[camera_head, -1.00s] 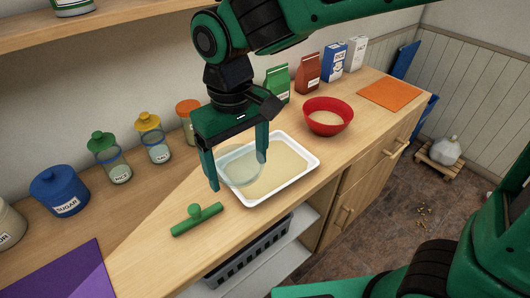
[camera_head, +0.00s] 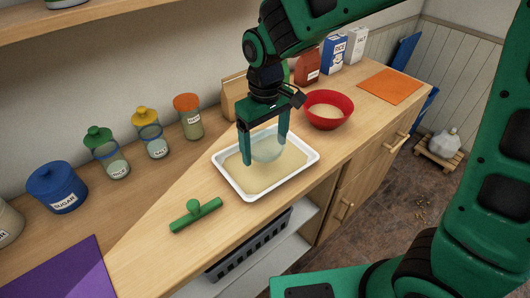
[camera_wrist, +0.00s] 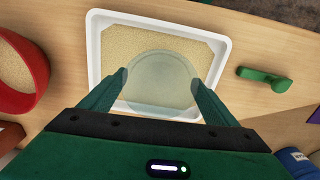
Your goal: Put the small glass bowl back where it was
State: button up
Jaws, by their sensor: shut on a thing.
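The small glass bowl (camera_head: 267,149) is clear and faintly bluish. My gripper (camera_head: 267,150) is shut on it, one finger on each side, and holds it over the white tray. The bowl also shows between the fingers in the wrist view (camera_wrist: 162,82). The white tray (camera_head: 314,156) stands on the counter with a pale grainy layer in it. I cannot tell how far the bowl is above that layer. A red bowl (camera_head: 328,114) with pale grainy contents stands to the right of the tray; its edge shows at the left of the wrist view (camera_wrist: 22,105).
A green handled tool (camera_head: 195,215) lies on the counter left of the tray. Several lidded jars, including the blue sugar jar (camera_head: 56,190), stand along the wall. A purple mat (camera_head: 65,275) and an orange mat (camera_head: 391,86) lie at opposite ends. Bags and boxes stand behind.

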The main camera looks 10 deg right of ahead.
aim_at(265, 154)
jog(key=shift+f, duration=1.75)
jog(key=o, duration=1.1)
jog(key=shift+f, duration=0.1)
notch_tip(265, 154, up, 12)
